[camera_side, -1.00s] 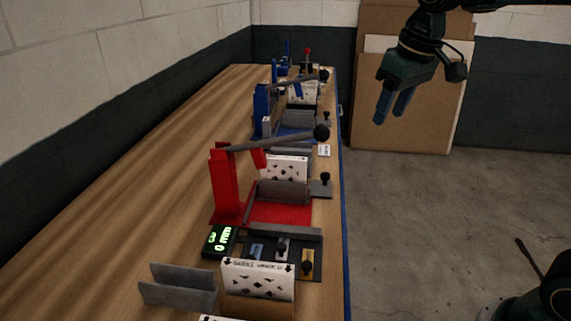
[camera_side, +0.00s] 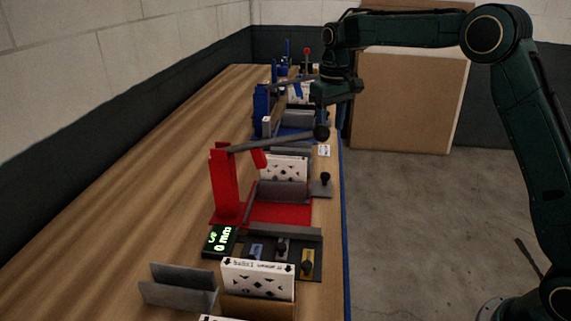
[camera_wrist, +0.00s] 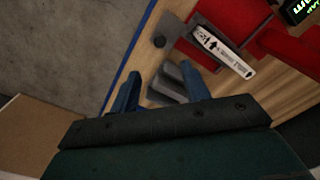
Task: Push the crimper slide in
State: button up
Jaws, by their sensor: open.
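The red crimper (camera_side: 226,185) stands on the bench with its long grey lever (camera_side: 270,143) reaching right to a black ball. A grey slide plate with a black knob (camera_side: 325,178) sticks out on its right, towards the bench edge. In the wrist view the slide's knob (camera_wrist: 158,41) shows just beyond my fingers. A white filter (camera_side: 285,168) stands upright in the crimper; its arrowed edge (camera_wrist: 222,52) shows in the wrist view. My gripper (camera_wrist: 162,88) is open, with nothing held, above grey upright plates. In the side view my gripper (camera_side: 337,90) is high behind the lever; its fingertips are unclear.
Blue presses (camera_side: 262,108) stand farther back. In front are a green-lit display (camera_side: 219,240), a dark fixture with knobs (camera_side: 312,243), another filter (camera_side: 258,280) and a grey holder (camera_side: 178,290). Open floor (camera_side: 420,220) lies right of the bench.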

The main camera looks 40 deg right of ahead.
aim_at(325, 174)
jog(key=shift+w+f, duration=0.15)
notch_tip(325, 174, down, 14)
jog(key=shift+r, duration=0.1)
dwell(0.9)
jog(key=shift+c, duration=0.5)
grip_shut()
